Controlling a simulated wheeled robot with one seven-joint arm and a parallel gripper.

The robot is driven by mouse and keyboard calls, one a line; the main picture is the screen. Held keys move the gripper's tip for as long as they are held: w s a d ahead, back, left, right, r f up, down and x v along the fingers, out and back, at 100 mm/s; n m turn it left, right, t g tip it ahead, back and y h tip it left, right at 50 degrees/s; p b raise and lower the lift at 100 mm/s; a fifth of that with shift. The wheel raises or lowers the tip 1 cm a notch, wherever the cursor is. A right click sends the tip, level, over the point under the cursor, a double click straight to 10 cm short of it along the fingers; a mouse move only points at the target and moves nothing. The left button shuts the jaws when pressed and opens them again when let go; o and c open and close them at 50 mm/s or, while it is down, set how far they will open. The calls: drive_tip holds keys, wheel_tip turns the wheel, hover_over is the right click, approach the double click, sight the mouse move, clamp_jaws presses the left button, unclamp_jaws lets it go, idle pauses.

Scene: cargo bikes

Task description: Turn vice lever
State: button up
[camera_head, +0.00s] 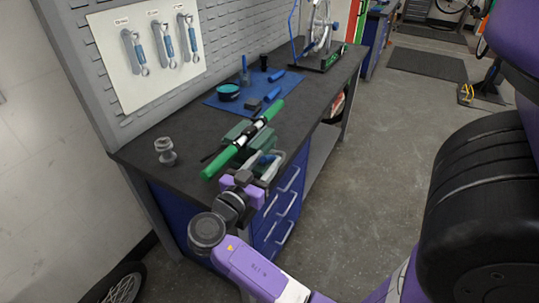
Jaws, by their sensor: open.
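A green bench vice (236,133) stands near the front edge of the dark workbench. A long bright green bar with a black and white middle (243,143) lies across it, apparently in its jaws. The vice's lever cannot be picked out clearly; pale and blue parts (266,159) show at the vice's front, just beyond my gripper. My gripper (243,178), purple and dark grey, is open at the bench's front edge, close to the near side of the vice. Whether its fingers touch the vice or lever cannot be told.
A grey metal part (165,151) stands on the bench at left. A blue mat (215,101) holds a teal tin (228,92) and small tools. A wheel stand (320,55) is at the far end. Blue drawers (270,222) with pale handles lie below.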

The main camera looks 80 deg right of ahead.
drive_tip(key=shift+x, duration=0.95)
drive_tip(key=shift+c, duration=0.2)
clamp_jaws()
idle(0.6)
